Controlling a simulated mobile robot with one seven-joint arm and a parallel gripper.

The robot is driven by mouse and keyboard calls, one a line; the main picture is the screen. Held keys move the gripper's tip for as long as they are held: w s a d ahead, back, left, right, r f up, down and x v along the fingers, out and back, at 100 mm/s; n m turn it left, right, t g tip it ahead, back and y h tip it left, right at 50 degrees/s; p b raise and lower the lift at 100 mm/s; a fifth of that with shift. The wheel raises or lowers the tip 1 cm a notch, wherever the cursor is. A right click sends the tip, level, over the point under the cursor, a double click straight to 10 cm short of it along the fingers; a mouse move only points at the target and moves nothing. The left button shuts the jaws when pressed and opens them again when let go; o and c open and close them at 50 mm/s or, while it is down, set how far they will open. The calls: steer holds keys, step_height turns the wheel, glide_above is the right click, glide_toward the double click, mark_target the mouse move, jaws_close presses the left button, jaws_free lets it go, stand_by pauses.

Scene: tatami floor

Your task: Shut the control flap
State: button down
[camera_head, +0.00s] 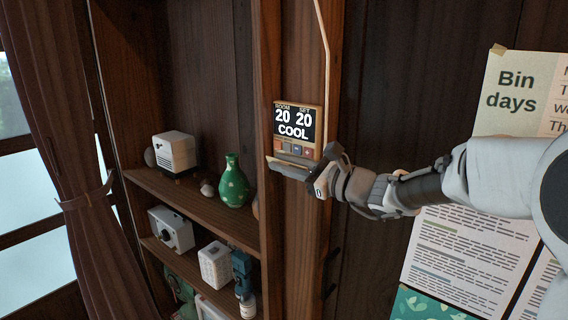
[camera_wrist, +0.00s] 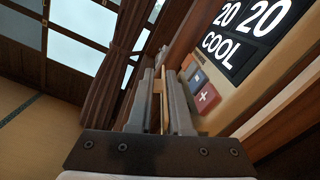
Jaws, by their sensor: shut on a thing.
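A wall control panel (camera_head: 297,125) on a wooden post reads ROOM 20, SET 20 and COOL; it fills the upper right of the wrist view (camera_wrist: 238,60). Its small buttons, including a red plus (camera_wrist: 207,97) and a blue minus (camera_wrist: 196,79), are uncovered. The control flap (camera_head: 285,160) hangs open, sticking out below the buttons. My gripper (camera_head: 312,172) reaches in from the right at the panel's lower edge. In the wrist view its two grey fingers (camera_wrist: 163,105) are shut on the thin tan flap, seen nearly edge-on. The fingers hide part of the flap.
A shelf unit left of the post holds a green vase (camera_head: 233,183), a white box-shaped device (camera_head: 175,151) and several other items. A thin conduit (camera_head: 325,60) runs up from the panel. A "Bin days" notice (camera_head: 515,95) hangs at right. A curtain (camera_head: 65,130) covers the window's edge.

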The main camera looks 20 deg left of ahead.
steer(key=shift+f, duration=0.2)
steer(key=c, duration=1)
jaws_free()
steer(key=shift+o, duration=0.5)
steer(key=shift+r, duration=0.15)
